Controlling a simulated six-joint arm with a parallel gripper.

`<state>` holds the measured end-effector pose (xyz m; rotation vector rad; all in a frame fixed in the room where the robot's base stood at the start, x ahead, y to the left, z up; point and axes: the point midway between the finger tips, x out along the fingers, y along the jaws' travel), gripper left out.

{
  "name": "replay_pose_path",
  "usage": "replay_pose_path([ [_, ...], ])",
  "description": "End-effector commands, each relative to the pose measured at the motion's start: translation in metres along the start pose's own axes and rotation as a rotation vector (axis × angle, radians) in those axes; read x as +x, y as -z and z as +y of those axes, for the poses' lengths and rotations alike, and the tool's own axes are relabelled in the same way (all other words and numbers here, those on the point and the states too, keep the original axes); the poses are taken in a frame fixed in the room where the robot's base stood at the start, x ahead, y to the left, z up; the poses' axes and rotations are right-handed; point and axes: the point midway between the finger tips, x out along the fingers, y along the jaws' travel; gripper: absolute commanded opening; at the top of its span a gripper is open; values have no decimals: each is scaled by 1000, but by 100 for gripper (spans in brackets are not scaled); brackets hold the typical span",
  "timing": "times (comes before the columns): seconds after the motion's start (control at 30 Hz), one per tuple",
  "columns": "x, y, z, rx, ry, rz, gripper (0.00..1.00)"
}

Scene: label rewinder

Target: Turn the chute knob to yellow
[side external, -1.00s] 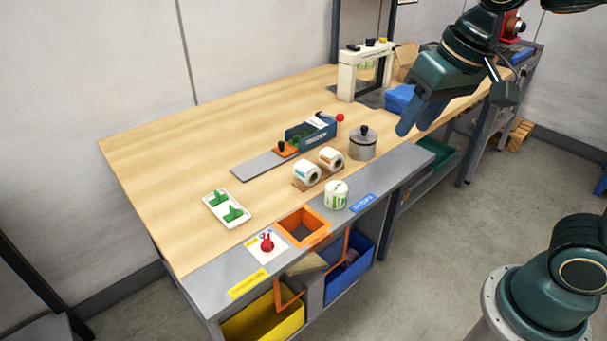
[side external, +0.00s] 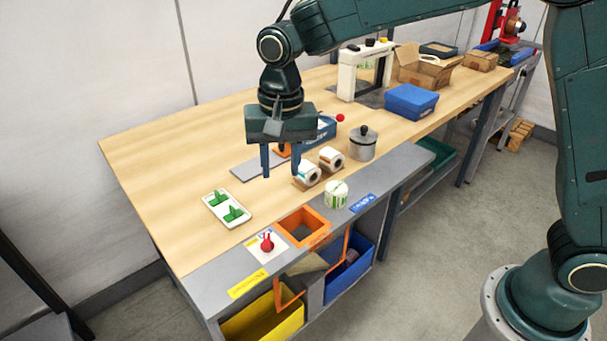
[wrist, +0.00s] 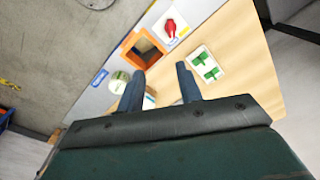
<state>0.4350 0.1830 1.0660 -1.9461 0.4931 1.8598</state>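The red chute knob (side external: 267,243) sits on a white plate (side external: 258,253) on the grey front strip of the bench, left of the orange-framed chute opening (side external: 303,227). A yellow label (side external: 247,284) lies left of the knob and a blue label (side external: 362,203) to the right of the opening. In the wrist view the knob (wrist: 170,28) shows near the top, beyond my fingertips. My gripper (side external: 282,176) is open and empty, pointing down above the bench, up and back from the knob. It also shows in the wrist view (wrist: 160,78). The knob's exact pointing direction is unclear.
A yellow bin (side external: 262,318) and a blue bin (side external: 348,268) stand below the chute. A white tray with green parts (side external: 227,208), label rolls (side external: 307,173), a green-white roll (side external: 336,194) and a lidded pot (side external: 362,145) stand nearby.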

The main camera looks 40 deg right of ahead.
Motion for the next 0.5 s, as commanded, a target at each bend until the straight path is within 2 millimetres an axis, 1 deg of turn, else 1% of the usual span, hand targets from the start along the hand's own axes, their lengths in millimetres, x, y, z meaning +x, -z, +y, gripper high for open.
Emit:
replay_pose_path([
  [0.03,11,-1,-10,12,-12,-9,35],
  [0.1,21,-2,-20,31,-24,-18,35],
  [0.2,33,-3,-29,52,-37,-26,35],
  [0.3,39,-4,-35,65,-45,-31,35],
  [0.5,42,-5,-37,71,-47,-32,35],
])
